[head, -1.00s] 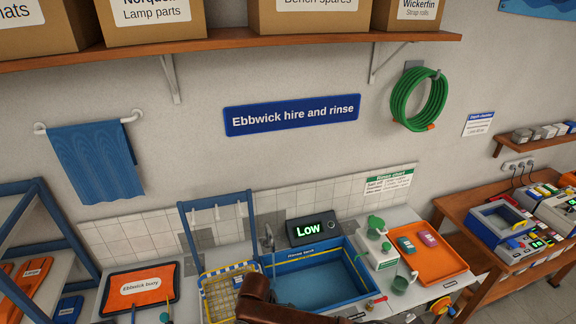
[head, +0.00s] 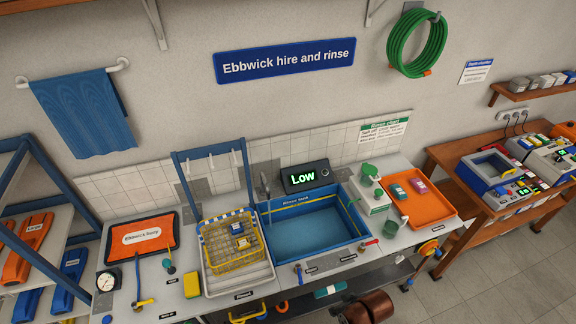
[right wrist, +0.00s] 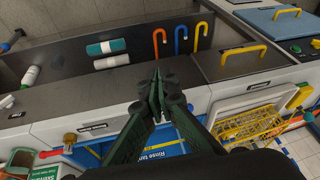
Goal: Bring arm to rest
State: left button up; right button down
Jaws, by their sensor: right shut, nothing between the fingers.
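My right gripper (right wrist: 160,90) shows in the right wrist view as two dark green fingers with their tips together. It is shut and empty, in front of the bench and apart from the things around it. In the head view only a brown part of my right arm (head: 368,308) shows at the bottom edge, below the front of the bench. The right fingers are not clearly seen there. My left arm and left gripper are in neither view.
A blue rinse tank (head: 312,232) sits in the bench, with a yellow wire basket (head: 222,252) left of it and an orange tray (head: 432,213) right. The right wrist view shows a lower shelf with bottles and coloured hooks (right wrist: 181,40). Floor at right is clear.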

jog(key=s+d+r+m+h, duration=0.1)
jog(key=s+d+m+h, duration=0.15)
jog(key=s+d, duration=0.55)
jog(key=s+d+r+m+h, duration=0.25)
jog(key=s+d, duration=0.25)
jog(key=d, duration=0.7)
notch_tip(320, 180, down, 39)
jog(key=a+y+b, duration=0.1)
jog(key=a+b, duration=0.1)
jog(key=b, duration=0.6)
jog(key=s+f+n+g+b, duration=0.1)
jog(key=s+f+b, duration=0.5)
jog(key=s+f, duration=1.4)
notch_tip(320, 180, down, 4)
jog(key=shift+s+f+g+y+b, duration=0.25)
jog(key=shift+g+y+b, duration=0.1)
jog(key=shift+g, duration=0.25)
